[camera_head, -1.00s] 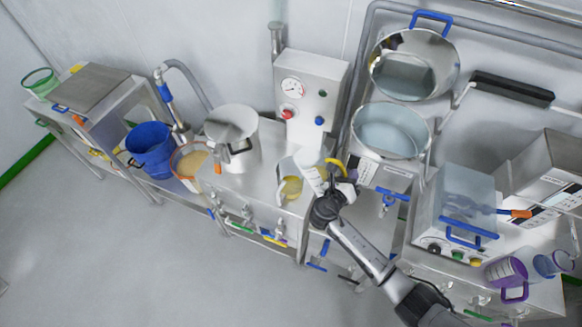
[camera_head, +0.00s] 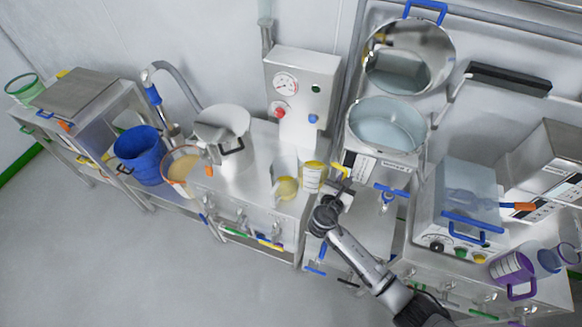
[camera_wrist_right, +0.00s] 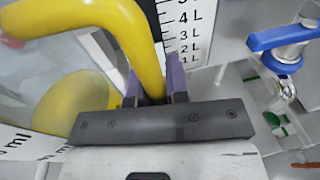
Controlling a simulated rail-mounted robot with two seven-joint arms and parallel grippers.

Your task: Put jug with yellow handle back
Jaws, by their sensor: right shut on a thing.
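The jug with the yellow handle (camera_head: 313,177) looks pale with a yellow rim and dark markings. It appears roughly upright over the steel bench top, left of the scale; I cannot tell whether it touches the surface. Its yellow handle (camera_wrist_right: 145,40) runs between the purple finger pads of my right gripper (camera_wrist_right: 154,88), which is shut on it. In the head view, the right gripper (camera_head: 338,192) is at the jug's right side, partly hidden by its wrist. My left gripper is not in view.
A yellowish round shape (camera_head: 287,188) is close left of the jug, possibly a reflection. A steel pot (camera_head: 222,138) and gauge box (camera_head: 300,90) stand nearby. Blue-handled valves (camera_head: 388,192) stick out near my gripper.

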